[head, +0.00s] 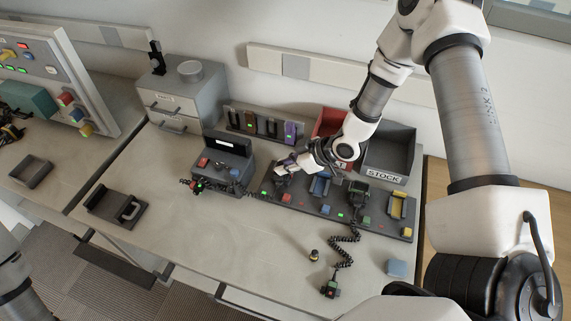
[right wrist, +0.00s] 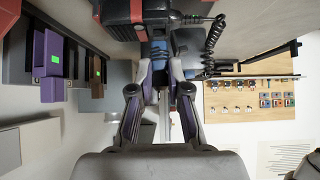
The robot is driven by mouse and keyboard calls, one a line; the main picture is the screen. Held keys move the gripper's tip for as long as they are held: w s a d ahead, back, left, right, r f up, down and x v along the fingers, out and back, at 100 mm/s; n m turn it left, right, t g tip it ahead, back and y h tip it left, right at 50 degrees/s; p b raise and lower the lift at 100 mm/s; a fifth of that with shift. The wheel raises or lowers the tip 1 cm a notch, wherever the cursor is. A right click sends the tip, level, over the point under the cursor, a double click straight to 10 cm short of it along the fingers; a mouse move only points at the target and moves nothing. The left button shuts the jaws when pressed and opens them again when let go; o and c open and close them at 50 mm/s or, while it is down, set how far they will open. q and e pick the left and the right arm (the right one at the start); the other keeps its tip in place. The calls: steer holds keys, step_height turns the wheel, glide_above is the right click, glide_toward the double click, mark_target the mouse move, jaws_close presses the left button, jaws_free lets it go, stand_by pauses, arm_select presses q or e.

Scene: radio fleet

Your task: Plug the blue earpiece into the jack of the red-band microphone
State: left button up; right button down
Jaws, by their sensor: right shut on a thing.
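My right gripper (head: 285,164) reaches down to the back of the dark dock strip. It is shut on a small piece with blue on it, apparently the blue earpiece (right wrist: 158,48), mostly hidden by the fingertips (right wrist: 160,68). A black microphone (right wrist: 150,14) with reddish trim, apparently the red-band one, lies just beyond the fingertips in the right wrist view, with a coiled cord (right wrist: 212,40) beside it. Whether piece and microphone touch, and where the jack is, I cannot tell. My left gripper is out of view.
A blue cradle (head: 320,185), another microphone (head: 357,194) and a yellow cradle (head: 398,206) stand right of the gripper. A grey STOCK bin (head: 391,152) is behind. A coiled cord (head: 345,245) and a small dark-and-yellow piece (head: 314,254) lie in front.

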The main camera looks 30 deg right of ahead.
steer(key=shift+f, duration=0.2)
stand_by(0.4)
steer(key=shift+r, duration=0.15)
steer(key=shift+p, duration=0.35)
stand_by(1.1)
steer(key=shift+f, duration=0.2)
steer(key=shift+r, duration=0.1)
steer(key=shift+r, duration=0.1)
stand_by(0.3)
stand_by(1.2)
